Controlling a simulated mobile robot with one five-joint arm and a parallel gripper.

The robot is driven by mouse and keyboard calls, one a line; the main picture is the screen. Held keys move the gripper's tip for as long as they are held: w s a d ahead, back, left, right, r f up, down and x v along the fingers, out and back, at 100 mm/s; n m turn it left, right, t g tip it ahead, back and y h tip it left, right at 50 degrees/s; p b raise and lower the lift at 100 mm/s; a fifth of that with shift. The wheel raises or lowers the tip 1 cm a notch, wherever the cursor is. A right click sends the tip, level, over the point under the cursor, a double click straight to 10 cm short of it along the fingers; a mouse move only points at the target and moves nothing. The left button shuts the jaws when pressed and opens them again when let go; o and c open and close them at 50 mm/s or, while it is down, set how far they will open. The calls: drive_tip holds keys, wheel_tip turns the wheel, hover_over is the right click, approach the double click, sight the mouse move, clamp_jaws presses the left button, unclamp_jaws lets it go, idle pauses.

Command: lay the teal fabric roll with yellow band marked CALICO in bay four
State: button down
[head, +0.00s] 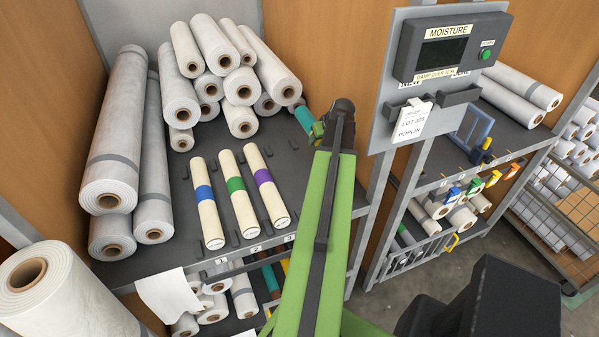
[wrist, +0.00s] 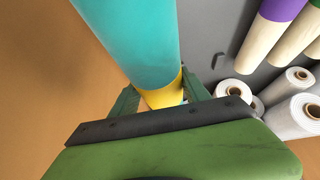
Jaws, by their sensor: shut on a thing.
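The teal fabric roll (head: 304,119) with a yellow band (wrist: 163,93) is in my gripper (wrist: 162,90). In the wrist view the teal roll (wrist: 130,38) runs up between the jaws, which are shut around it at the band. In the head view much of the roll is hidden behind my green arm, above the right part of the shelf. The CALICO marking cannot be read. Bay labels 1, 2 and 3 (head: 289,239) show on the shelf's front edge. Bay four is not clearly seen; my arm covers the place right of bay three.
Cream rolls with blue (head: 204,193), green (head: 235,185) and purple (head: 264,176) bands lie in bays one to three, between small dark dividers. White rolls (head: 240,87) are stacked behind. A grey post and moisture panel (head: 446,50) stand close right of my arm.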

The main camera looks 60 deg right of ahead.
drive_tip(key=w+a+f+b, duration=0.1)
drive_tip(key=a+f+b, duration=0.1)
drive_tip(key=a, duration=0.1)
drive_tip(key=w+a+f+b, duration=0.1)
drive_tip(key=a+f, duration=0.1)
drive_tip(key=a, duration=0.1)
drive_tip(key=w+a+f+b, duration=0.2)
drive_tip(key=a, duration=0.1)
drive_tip(key=shift+a+f+b, duration=0.1)
drive_tip(key=shift+f+b, duration=0.1)
drive_tip(key=shift+b, duration=0.1)
drive_tip(key=shift+w+a, duration=0.2)
drive_tip(key=shift+a, duration=0.1)
wheel_tip(320, 180, down, 4)
drive_tip(key=b, duration=0.4)
drive_tip(key=shift+f, duration=0.2)
drive_tip(key=shift+r, duration=0.2)
drive_tip(key=shift+f, duration=0.1)
drive_tip(key=c, duration=0.5)
unclamp_jaws()
